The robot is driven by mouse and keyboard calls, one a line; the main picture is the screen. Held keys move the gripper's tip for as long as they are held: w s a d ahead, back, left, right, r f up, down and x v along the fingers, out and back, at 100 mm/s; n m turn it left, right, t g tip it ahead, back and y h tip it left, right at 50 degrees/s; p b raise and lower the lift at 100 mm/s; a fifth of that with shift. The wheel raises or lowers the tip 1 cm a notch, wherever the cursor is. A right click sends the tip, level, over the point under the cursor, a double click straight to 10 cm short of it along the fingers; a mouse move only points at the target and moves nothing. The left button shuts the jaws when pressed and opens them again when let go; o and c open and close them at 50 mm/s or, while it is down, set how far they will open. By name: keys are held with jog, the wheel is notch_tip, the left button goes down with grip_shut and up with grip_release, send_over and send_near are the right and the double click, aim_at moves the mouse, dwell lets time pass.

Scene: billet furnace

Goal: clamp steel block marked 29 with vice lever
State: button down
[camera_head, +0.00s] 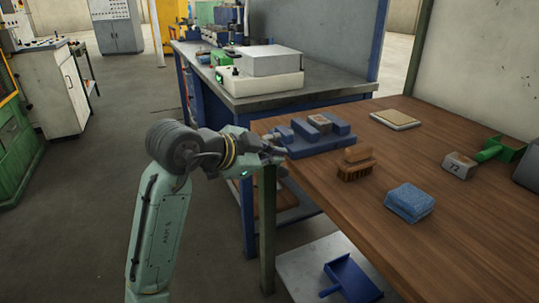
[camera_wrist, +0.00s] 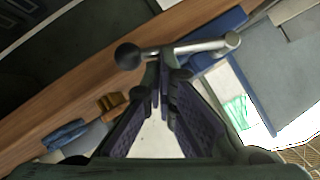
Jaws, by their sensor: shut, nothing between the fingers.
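The blue vice (camera_head: 312,146) sits at the left end of the wooden workbench. A block (camera_head: 319,120) with a brownish top lies between its jaws; its number is not legible. My gripper (camera_head: 279,154) is at the left side of the vice, by its lever end. In the wrist view the lever (camera_wrist: 190,47) is a metal bar with a dark ball at its left end. The fingertips (camera_wrist: 165,70) are shut and empty, close against the middle of the bar; I cannot tell whether they touch it. Part of the blue vice body (camera_wrist: 222,35) shows behind the bar.
A brush (camera_head: 356,170), a blue sponge (camera_head: 409,202), a tan pad (camera_head: 396,119), a steel block marked 72 (camera_head: 459,165) and a green scoop (camera_head: 497,150) lie on the workbench (camera_head: 450,235). A blue dustpan (camera_head: 351,280) lies below. A grey-topped bench (camera_head: 330,82) stands behind.

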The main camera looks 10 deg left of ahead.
jog(key=f+m+t+b, duration=0.1)
jog(key=b, duration=0.2)
jog(key=f+m+t+b, duration=0.1)
jog(key=f+b, duration=0.1)
jog(key=b, duration=0.1)
jog(key=shift+w+f+y, duration=0.1)
jog(key=shift+w+y, duration=0.1)
jog(key=shift+y, duration=0.2)
jog(key=w+f+m+t+b, duration=0.1)
jog(key=b, duration=0.3)
jog(key=w+a+f+m+t+b, duration=0.1)
jog(key=m+b, duration=0.1)
jog(key=b, duration=0.2)
jog(key=a+f+m+t+b, duration=0.1)
jog(key=m+t+b, duration=0.1)
jog(key=b, duration=0.2)
jog(key=shift+w+f, duration=0.35)
jog(key=shift+w, duration=0.05)
jog(key=shift+w+a+f+b, duration=0.1)
jog(key=shift+w+a+b, duration=0.1)
jog(key=shift+b, duration=0.2)
jog(key=shift+d, duration=0.15)
